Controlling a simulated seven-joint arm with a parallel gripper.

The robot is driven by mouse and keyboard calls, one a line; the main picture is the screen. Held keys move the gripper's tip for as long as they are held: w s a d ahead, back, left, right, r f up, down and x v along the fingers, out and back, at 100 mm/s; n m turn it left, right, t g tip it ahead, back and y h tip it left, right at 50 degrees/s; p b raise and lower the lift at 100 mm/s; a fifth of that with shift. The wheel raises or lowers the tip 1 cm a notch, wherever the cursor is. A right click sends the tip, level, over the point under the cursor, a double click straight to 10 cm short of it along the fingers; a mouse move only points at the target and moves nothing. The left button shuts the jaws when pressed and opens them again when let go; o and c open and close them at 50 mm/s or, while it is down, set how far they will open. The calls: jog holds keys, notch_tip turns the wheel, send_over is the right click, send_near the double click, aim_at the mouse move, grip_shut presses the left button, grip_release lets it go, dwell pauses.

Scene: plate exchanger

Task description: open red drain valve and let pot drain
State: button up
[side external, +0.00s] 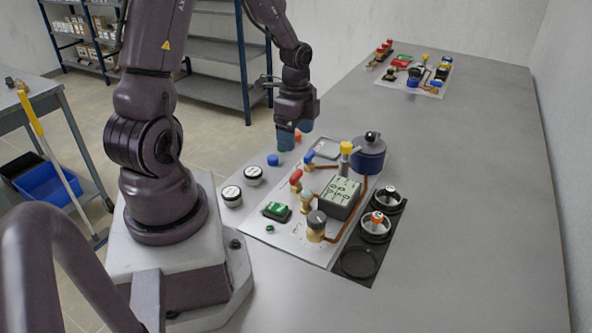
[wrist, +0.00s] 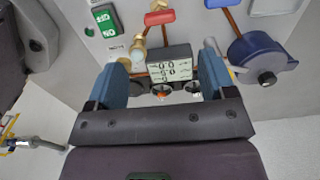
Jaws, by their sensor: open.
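The red valve handle (side external: 296,178) sits on the white panel (side external: 258,228), left of the grey plate block (side external: 340,197). It also shows in the wrist view (wrist: 160,17) at the top, beyond the fingers. The dark blue pot (side external: 368,158) stands at the panel's far right corner, and in the wrist view (wrist: 262,55) it is right of the fingers. My gripper (side external: 294,134) is open and empty, raised near the panel's far left side and apart from the red handle. In the wrist view (wrist: 163,66) its blue fingers stand apart with the plate block beyond them.
A blue-handled valve (side external: 310,157) stands close beyond the red one, and a yellow-topped fitting (side external: 346,148) beside the pot. A green switch (side external: 276,210) and white-lidded jars (side external: 231,195) are nearer my base. A black holder (side external: 360,264) with cups lies right.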

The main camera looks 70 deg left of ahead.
aim_at(296, 173)
notch_tip(296, 173, down, 11)
jog(key=shift+r, duration=0.2)
jog(key=c, duration=0.9)
